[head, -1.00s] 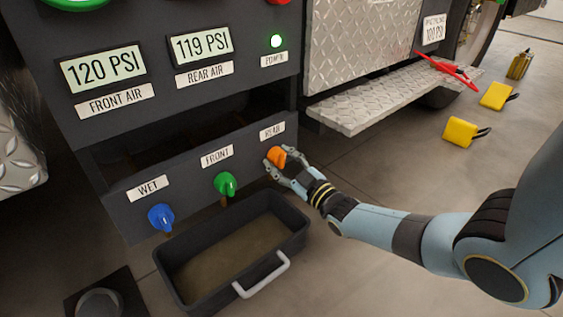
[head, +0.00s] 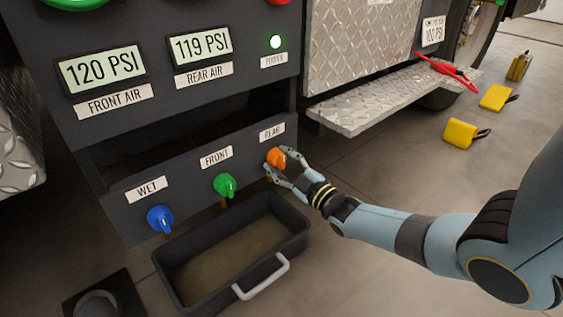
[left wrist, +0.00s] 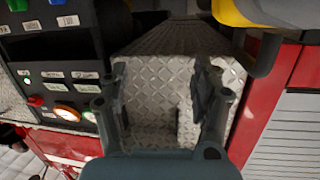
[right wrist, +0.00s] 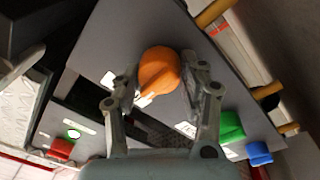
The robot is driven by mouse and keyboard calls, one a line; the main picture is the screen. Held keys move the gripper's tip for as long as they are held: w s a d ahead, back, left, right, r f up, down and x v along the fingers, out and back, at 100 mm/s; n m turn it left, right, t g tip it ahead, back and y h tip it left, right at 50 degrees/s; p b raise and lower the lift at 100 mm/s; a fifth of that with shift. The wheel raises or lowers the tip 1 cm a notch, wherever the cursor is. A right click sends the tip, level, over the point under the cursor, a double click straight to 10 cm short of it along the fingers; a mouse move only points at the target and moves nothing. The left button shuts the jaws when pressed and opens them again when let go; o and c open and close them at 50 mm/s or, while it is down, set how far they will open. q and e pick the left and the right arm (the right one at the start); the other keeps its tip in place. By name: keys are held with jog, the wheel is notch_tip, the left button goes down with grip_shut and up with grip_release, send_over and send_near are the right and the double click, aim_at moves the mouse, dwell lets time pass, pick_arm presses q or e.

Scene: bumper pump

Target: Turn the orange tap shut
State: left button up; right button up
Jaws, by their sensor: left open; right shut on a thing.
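The orange tap (head: 275,157) is on the lower grey panel under the REAR label, at the panel's right end. My right gripper (head: 283,172) is at it. In the right wrist view the orange tap (right wrist: 159,71) sits between the two fingers of the right gripper (right wrist: 161,88), which are shut on it. My left gripper (left wrist: 160,85) shows only in the left wrist view, open and empty, in front of a diamond-plate surface.
A green tap (head: 225,185) under FRONT and a blue tap (head: 160,219) under WET are to the left. A dark drain tray (head: 166,270) with a pale handle is on the floor below. A diamond-plate step (head: 350,115) juts out at right. Yellow chocks (head: 459,133) lie farther right.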

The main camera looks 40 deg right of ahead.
jog(key=o, duration=1.2)
jog(key=shift+s, duration=0.1)
jog(key=s, duration=0.8)
jog(key=s+d+f, duration=0.1)
jog(key=s, duration=0.2)
jog(key=shift+s+f, duration=0.1)
jog(key=shift+s, duration=0.3)
